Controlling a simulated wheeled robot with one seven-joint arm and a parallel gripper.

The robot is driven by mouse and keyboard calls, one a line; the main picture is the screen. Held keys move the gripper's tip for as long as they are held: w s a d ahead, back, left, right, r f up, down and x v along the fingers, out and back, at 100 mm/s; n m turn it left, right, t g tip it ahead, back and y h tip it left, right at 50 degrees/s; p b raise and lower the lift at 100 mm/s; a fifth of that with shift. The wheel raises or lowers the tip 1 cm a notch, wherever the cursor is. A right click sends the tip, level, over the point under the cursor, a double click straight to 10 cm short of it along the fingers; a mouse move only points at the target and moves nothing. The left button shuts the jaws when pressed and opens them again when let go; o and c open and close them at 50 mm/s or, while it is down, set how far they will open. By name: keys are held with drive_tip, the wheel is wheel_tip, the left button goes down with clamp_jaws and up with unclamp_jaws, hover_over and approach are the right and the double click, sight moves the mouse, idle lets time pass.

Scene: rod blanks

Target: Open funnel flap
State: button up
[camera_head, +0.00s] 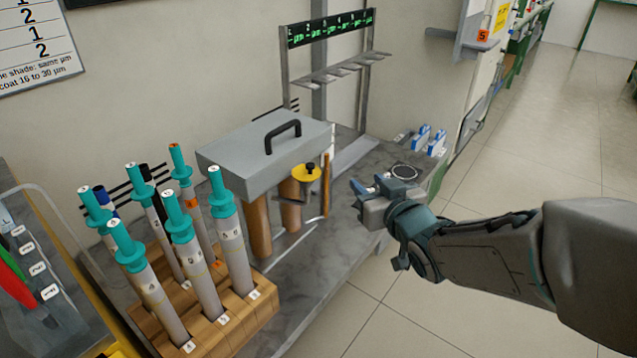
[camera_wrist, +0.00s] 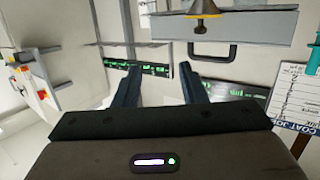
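A grey box-like cover (camera_head: 240,165) with a black handle (camera_head: 283,131) stands against the wall, and its top looks closed. A yellow disc with a dark knob and a cone below, funnel-like (camera_head: 306,174), sits at its front right. I cannot tell for certain which part is the funnel flap. In the wrist view the cover (camera_wrist: 265,24), the handle (camera_wrist: 212,57) and the yellow funnel piece (camera_wrist: 205,12) show at the top. My gripper (camera_head: 371,185) is to the right of the funnel piece, apart from it. Its fingers (camera_wrist: 160,85) are spread with nothing between them.
A wooden block (camera_head: 235,310) holds several teal-capped tubes at the front left. Brown cylinders (camera_head: 258,230) stand under the cover. A metal rack (camera_head: 335,72) with a green display rises behind. Small blue-and-white boxes (camera_head: 422,136) and a ring (camera_head: 405,172) lie on the bench's right end.

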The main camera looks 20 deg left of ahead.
sight(312, 167)
drive_tip(key=s+a+f+n+y+b, duration=0.1)
drive_tip(key=a+f+n+y+b, duration=0.15)
drive_tip(key=a+y, duration=0.2)
drive_tip(key=shift+m+h, duration=0.35)
drive_tip(key=shift+h, duration=0.1)
drive_tip(key=b+x, duration=0.1)
drive_tip(key=x, duration=0.3)
drive_tip(key=b+x, duration=0.1)
drive_tip(key=x, duration=0.4)
drive_tip(key=f+b+x, duration=0.1)
drive_tip(key=x, duration=0.3)
drive_tip(key=shift+s+a, duration=0.15)
drive_tip(key=shift+a, duration=0.35)
clamp_jaws()
